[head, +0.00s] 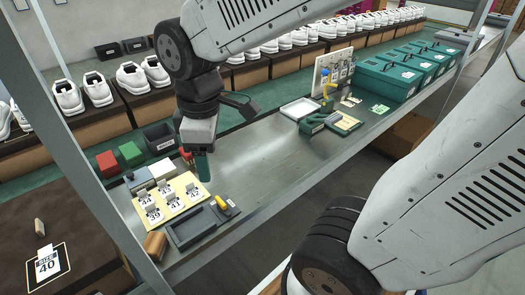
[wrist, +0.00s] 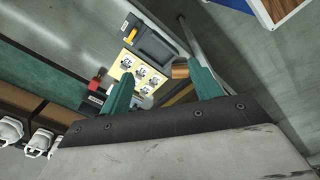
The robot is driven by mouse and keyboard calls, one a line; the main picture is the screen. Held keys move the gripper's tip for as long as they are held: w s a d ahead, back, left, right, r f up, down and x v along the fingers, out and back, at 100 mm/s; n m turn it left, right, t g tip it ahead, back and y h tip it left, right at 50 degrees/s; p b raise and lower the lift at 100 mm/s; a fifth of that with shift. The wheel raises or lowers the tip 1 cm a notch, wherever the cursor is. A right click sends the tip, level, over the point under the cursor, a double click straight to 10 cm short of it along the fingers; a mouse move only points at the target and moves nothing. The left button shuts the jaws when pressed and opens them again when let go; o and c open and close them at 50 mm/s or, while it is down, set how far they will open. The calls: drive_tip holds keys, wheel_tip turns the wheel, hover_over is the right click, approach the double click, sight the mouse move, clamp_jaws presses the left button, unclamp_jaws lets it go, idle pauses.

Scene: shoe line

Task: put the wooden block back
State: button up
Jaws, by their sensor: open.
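A brown wooden block (head: 155,243) stands at the front left corner of the metal bench, beside a dark grey tray (head: 190,231). In the wrist view the wooden block (wrist: 181,69) shows beside the right finger, partly hidden by it. My gripper (head: 203,165) is above the bench, behind the number cards, apart from the block. In the wrist view its two teal fingers (wrist: 162,82) are spread wide, with nothing held between them.
A cream board (head: 168,203) with numbered cards lies beside the tray. Red (head: 107,163) and green (head: 131,153) bins stand behind. A metal post (head: 80,150) rises at the left. The bench middle (head: 255,155) is clear. A size 40 card (head: 46,264) lies lower left.

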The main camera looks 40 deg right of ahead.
drive_tip(key=s+d+r+m, duration=0.3)
drive_tip(key=s+d+m, duration=0.2)
drive_tip(key=s+m, duration=0.5)
drive_tip(key=shift+d+r, duration=0.25)
drive_tip(key=shift+d, duration=0.05)
idle(0.4)
